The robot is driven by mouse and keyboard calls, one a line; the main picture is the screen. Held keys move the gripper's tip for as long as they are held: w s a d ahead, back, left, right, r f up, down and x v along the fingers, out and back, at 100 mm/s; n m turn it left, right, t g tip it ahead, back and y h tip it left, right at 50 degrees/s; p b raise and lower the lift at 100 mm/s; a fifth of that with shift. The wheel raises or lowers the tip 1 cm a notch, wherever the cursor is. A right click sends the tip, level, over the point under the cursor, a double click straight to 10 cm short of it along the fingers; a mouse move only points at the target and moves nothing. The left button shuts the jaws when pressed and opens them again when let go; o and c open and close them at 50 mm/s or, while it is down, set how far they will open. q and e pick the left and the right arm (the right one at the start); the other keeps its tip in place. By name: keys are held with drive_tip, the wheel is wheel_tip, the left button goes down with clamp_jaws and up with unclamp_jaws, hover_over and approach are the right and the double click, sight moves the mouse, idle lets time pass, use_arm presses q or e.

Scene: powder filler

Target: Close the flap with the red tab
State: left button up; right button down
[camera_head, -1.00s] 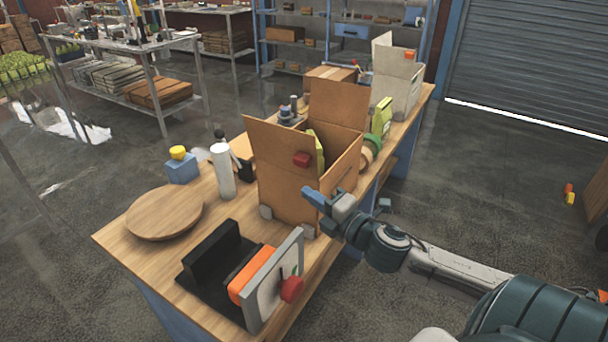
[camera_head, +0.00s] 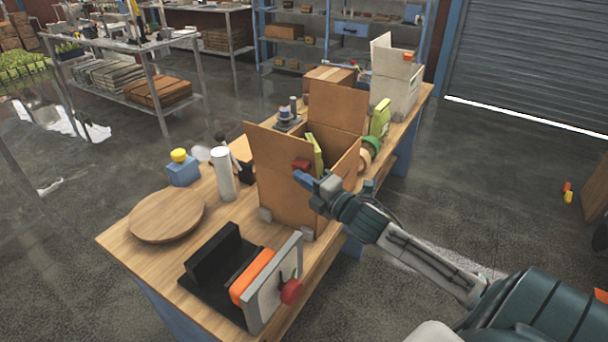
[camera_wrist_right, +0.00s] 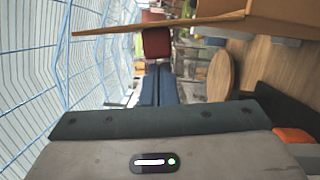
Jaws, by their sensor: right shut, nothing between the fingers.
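The brown cardboard box (camera_head: 285,200) stands open on the wooden workbench. Its near flap (camera_head: 275,153) is raised, and a red tab (camera_head: 301,164) is on that flap. A second flap (camera_head: 338,106) stands upright at the back of the box. My right gripper (camera_head: 303,180) is shut and empty, just below the red tab and close to it. In the right wrist view the blue fingers (camera_wrist_right: 157,86) are together, near the red tab (camera_wrist_right: 156,43) and the flap edge (camera_wrist_right: 130,30). I cannot tell whether they touch it. My left gripper is not in view.
A black and orange device (camera_head: 215,262) with a red knob stands at the bench's near end. A round wooden board (camera_head: 167,214), a white cylinder (camera_head: 223,173) and a blue block with a yellow top (camera_head: 182,170) are left of the box. A pale box (camera_head: 395,80) stands at the far end.

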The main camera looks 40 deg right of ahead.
drive_tip(key=shift+w, duration=0.1)
drive_tip(key=shift+r, duration=0.15)
drive_tip(key=shift+d+r+m+p, duration=0.1)
drive_tip(key=shift+d+m+p, duration=0.1)
drive_tip(key=shift+m+p, duration=0.15)
